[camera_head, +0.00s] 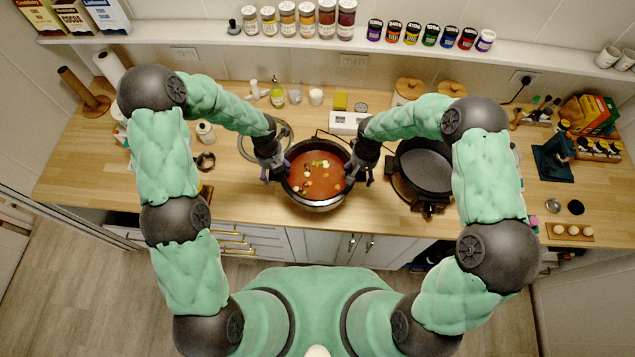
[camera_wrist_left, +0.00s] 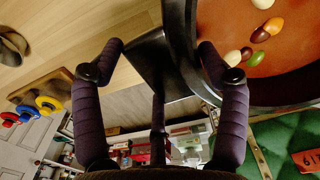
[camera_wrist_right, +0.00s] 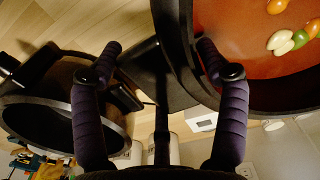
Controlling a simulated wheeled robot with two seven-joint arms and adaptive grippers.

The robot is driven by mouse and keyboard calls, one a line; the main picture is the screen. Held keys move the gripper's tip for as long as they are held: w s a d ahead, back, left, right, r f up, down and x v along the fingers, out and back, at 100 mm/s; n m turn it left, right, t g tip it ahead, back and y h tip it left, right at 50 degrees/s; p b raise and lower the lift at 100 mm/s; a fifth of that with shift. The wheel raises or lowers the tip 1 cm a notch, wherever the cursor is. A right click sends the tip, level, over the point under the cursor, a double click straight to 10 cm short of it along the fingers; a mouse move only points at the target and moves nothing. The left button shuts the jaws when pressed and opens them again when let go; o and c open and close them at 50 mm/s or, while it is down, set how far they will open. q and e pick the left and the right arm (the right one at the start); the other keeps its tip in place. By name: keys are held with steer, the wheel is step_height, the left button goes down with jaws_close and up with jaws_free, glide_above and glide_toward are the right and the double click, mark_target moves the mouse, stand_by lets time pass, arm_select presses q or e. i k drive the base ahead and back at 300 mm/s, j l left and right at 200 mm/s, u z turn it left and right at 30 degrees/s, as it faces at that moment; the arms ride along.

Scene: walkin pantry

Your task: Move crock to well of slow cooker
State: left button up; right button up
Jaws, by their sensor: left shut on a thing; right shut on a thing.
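The crock (camera_head: 318,181) is a round dark pot with a pale lower rim, filled with red-orange contents and several colored pieces. It is upright at the middle front of the counter; I cannot tell whether its base touches the wood. My left gripper (camera_head: 275,172) is shut on its left handle (camera_wrist_left: 158,65). My right gripper (camera_head: 360,172) is shut on its right handle (camera_wrist_right: 150,75). The slow cooker (camera_head: 424,170) stands right of the crock, with its dark, empty well open upward. It also shows in the right wrist view (camera_wrist_right: 65,110).
A glass lid (camera_head: 246,147) lies behind my left gripper. A white device (camera_head: 346,123) stands behind the crock, and wooden-lidded canisters (camera_head: 410,90) behind the slow cooker. A small dark bowl (camera_head: 205,161) is at left. The counter between is partly clear.

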mark_target(426, 173)
steer(key=k, duration=1)
